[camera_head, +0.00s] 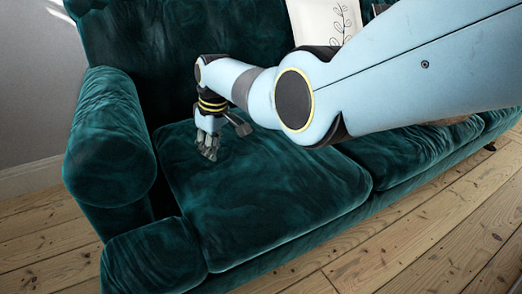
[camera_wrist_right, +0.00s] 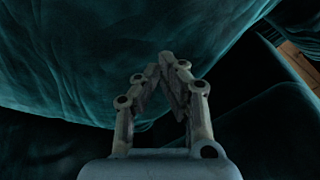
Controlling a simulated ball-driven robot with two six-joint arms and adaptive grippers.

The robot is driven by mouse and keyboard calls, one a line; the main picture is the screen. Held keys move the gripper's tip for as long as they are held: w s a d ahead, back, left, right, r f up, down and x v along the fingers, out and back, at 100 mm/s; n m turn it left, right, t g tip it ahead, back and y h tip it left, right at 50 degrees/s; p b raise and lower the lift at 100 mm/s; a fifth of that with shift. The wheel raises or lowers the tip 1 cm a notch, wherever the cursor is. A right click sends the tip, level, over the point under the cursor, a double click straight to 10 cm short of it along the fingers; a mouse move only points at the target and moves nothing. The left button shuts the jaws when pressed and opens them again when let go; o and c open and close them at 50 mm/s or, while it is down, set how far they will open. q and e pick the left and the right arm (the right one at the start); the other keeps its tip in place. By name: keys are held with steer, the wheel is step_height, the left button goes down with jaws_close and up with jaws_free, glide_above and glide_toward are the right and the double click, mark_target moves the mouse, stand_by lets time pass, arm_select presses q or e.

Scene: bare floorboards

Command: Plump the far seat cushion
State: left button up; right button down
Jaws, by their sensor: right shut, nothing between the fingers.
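A dark green velvet sofa has a wide seat cushion (camera_head: 270,195) at the left, beside the rolled armrest. A second seat cushion (camera_head: 405,152) lies to its right, partly hidden by my right arm. I cannot tell for sure which one counts as far. My right gripper (camera_head: 209,152) points down over the back left part of the left cushion, close to its surface; I cannot tell whether it touches. In the right wrist view the fingers (camera_wrist_right: 166,62) meet at the tips, shut and empty, in front of green velvet (camera_wrist_right: 100,50). My left gripper is out of view.
The rounded armrest (camera_head: 108,140) stands left of the gripper, and the backrest (camera_head: 150,45) rises behind it. A pale pillow (camera_head: 318,22) with a plant drawing leans on the backrest. Bare floorboards (camera_head: 420,235) lie clear in front of the sofa.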

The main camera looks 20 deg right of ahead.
step_height(320, 180, up, 2)
steer(key=shift+r+p, duration=0.2)
steer(key=shift+p, duration=0.2)
steer(key=shift+f, duration=0.2)
arm_select(q)
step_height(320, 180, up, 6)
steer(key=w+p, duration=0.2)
steer(key=p, duration=0.2)
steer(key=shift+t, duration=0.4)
arm_select(e)
step_height(320, 180, up, 6)
steer(key=shift+f, duration=0.1)
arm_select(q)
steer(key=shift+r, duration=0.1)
